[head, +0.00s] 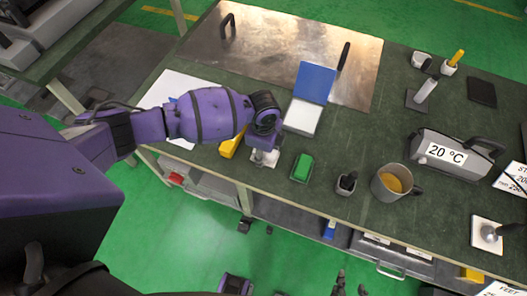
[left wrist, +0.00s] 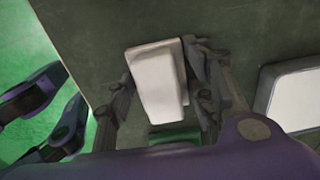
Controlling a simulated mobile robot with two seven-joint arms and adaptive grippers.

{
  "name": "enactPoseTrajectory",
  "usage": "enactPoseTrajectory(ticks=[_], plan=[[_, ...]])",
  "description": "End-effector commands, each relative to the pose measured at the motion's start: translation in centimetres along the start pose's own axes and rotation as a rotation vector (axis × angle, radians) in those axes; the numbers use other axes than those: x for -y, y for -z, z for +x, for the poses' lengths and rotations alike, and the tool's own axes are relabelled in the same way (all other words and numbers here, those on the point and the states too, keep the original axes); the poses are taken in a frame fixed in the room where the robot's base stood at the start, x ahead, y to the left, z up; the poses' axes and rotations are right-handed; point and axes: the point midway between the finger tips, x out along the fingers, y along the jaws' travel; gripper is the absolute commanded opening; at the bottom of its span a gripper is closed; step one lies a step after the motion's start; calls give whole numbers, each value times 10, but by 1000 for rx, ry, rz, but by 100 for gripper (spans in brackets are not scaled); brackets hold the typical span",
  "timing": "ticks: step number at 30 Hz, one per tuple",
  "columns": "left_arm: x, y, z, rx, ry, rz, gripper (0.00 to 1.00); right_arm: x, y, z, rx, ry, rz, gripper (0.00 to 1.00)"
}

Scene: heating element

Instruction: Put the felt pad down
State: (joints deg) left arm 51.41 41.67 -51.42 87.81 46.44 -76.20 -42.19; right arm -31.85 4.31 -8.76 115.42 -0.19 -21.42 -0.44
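My left gripper (head: 264,152) is low over the front edge of the dark green bench. In the left wrist view, a whitish block-like pad (left wrist: 158,82), which I take for the felt pad, lies between the fingers of the left gripper (left wrist: 160,78). One finger is against each side of it. In the head view, only a small pale part of the pad (head: 262,158) shows under the gripper. I cannot tell whether it touches the bench. My right gripper (head: 350,284) shows as two separated dark fingertips at the bottom, apparently empty.
A green block (head: 302,167) is close right of the left gripper; a yellow object (head: 232,144) is to its left. A mug (head: 392,183) and a grey heater (head: 447,153) stand farther right.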

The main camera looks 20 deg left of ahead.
Motion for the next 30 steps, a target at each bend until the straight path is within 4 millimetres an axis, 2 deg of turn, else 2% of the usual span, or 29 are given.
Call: enactPoseTrajectory(ticks=[1, 3, 16, 20, 30], plan=[[-5, 0, 6, 0, -8, -1, 56, 0, -1, 0, 2, 0, 0, 40], [-5, 0, 6, 0, -9, 0, 65, 0, -2, 0, 2, 0, 0, 40], [-4, 0, 0, 0, -8, 1, 65, 0, 1, 0, -1, -1, 1, 40], [-3, 0, -18, 0, -4, 1, 65, 0, 6, -2, -8, -1, 2, 40], [-1, 0, -93, 0, -2, 1, 65, -1, 17, -8, -22, -2, 7, 40]])
